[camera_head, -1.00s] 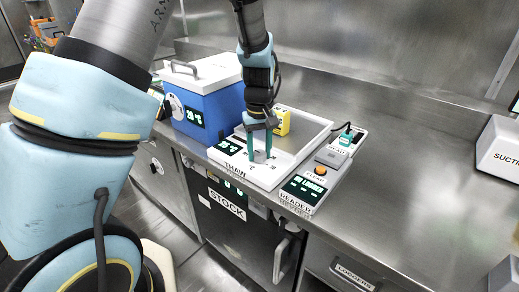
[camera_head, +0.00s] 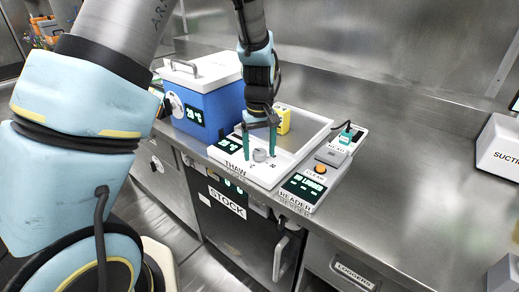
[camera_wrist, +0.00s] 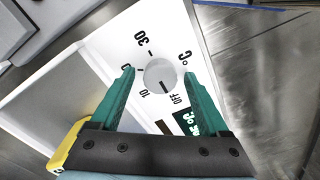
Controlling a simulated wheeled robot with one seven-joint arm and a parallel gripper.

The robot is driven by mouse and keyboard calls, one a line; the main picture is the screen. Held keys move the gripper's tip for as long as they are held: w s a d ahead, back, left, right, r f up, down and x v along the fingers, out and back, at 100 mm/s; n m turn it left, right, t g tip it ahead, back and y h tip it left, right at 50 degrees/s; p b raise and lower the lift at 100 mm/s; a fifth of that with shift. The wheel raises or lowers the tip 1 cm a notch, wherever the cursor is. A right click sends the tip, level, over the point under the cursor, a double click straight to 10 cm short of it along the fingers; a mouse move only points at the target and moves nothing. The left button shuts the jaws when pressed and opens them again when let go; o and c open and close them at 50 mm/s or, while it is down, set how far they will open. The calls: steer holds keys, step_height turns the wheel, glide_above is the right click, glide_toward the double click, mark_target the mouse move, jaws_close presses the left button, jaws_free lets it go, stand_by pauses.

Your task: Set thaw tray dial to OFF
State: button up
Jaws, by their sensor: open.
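The white thaw tray (camera_head: 262,181) sits on the steel counter, with a THAW label on its front. Its round grey dial (camera_head: 259,155) also shows in the wrist view (camera_wrist: 158,72), where the dark pointer mark is on the side toward the OFF label (camera_wrist: 175,98), between 10 and OFF but nearer OFF. My gripper (camera_head: 260,151) is open. Its teal fingers stand on both sides of the dial, with gaps showing in the wrist view (camera_wrist: 158,78). A small display (camera_head: 228,146) on the tray is partly hidden by a finger in the wrist view.
A yellow box (camera_head: 283,122) stands in the tray. A blue cooler (camera_head: 205,108) is close on the left, and a reader unit (camera_head: 305,185) adjoins on the right. The counter (camera_head: 410,180) farther right is clear.

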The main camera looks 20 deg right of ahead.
mark_target(259, 151)
steer(key=shift+r, duration=0.1)
step_height(259, 151, up, 11)
steer(key=b, duration=0.1)
steer(key=shift+f, duration=0.2)
steer(key=shift+a, duration=0.1)
stand_by(0.4)
steer(key=s+a+f, duration=0.1)
steer(key=s+a, duration=0.1)
steer(key=a, duration=1.3)
steer(key=s+a+f+t, duration=0.1)
steer(key=s+a, duration=0.1)
steer(key=a, duration=1.3)
steer(key=shift+s+f+t, duration=0.15)
steer(key=shift+f+t, duration=0.05)
steer(key=shift+t, duration=0.1)
steer(key=shift+c, duration=0.2)
stand_by(1.3)
